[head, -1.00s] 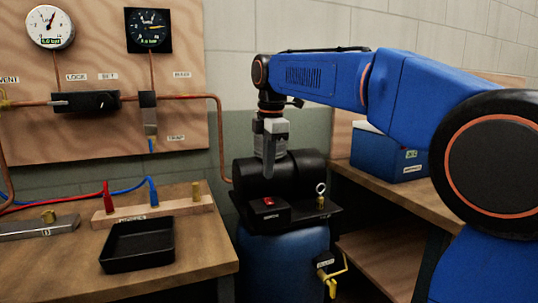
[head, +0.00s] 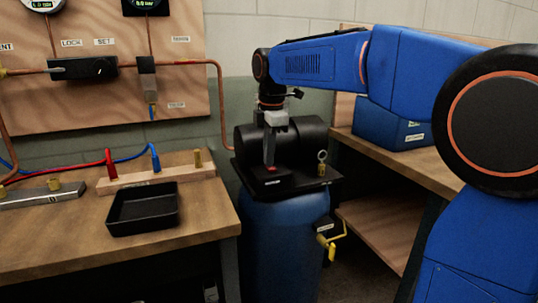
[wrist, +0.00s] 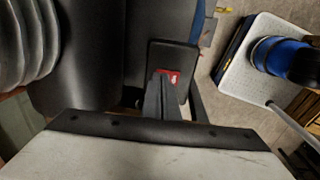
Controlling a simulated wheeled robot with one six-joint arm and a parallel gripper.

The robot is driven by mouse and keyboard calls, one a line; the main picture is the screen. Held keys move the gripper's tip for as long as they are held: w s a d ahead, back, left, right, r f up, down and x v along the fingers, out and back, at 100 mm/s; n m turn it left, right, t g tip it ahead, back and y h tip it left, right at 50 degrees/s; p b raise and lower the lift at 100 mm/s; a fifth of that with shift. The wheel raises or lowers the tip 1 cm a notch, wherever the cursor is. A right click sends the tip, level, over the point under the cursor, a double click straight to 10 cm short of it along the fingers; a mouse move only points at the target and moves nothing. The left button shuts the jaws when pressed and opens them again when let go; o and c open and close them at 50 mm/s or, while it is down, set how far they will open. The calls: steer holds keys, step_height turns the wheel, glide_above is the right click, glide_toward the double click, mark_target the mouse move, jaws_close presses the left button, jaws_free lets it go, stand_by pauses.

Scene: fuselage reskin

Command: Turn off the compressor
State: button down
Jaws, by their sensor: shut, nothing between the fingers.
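The compressor (head: 309,131) has a black motor on a black plate above a blue tank (head: 285,245), between the two benches. A black switch box with a red rocker switch (head: 272,170) sits on the front left of the plate. My gripper (head: 269,163) points straight down with its shut, empty fingertips at the switch. In the wrist view the finger tips (wrist: 161,76) overlap part of the red rocker (wrist: 173,76). I cannot tell whether they touch it or which way it is set.
A ring-topped brass fitting (head: 322,163) stands right of the switch. A yellow valve handle (head: 331,240) is on the tank front. The left bench holds a black tray (head: 143,207), and a blue box (head: 391,124) stands on the right bench.

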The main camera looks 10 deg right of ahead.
mark_target(271, 168)
steer(key=shift+w+f, duration=0.1)
steer(key=shift+f, duration=0.35)
steer(key=shift+s, duration=0.25)
steer(key=shift+s+d, duration=0.1)
steer(key=shift+s, duration=0.4)
step_height(271, 168, up, 15)
steer(key=s, duration=0.1)
steer(key=shift+s+f, duration=0.15)
steer(key=shift+s, duration=0.1)
steer(key=shift+w+d, duration=0.1)
steer(key=shift+w, duration=0.4)
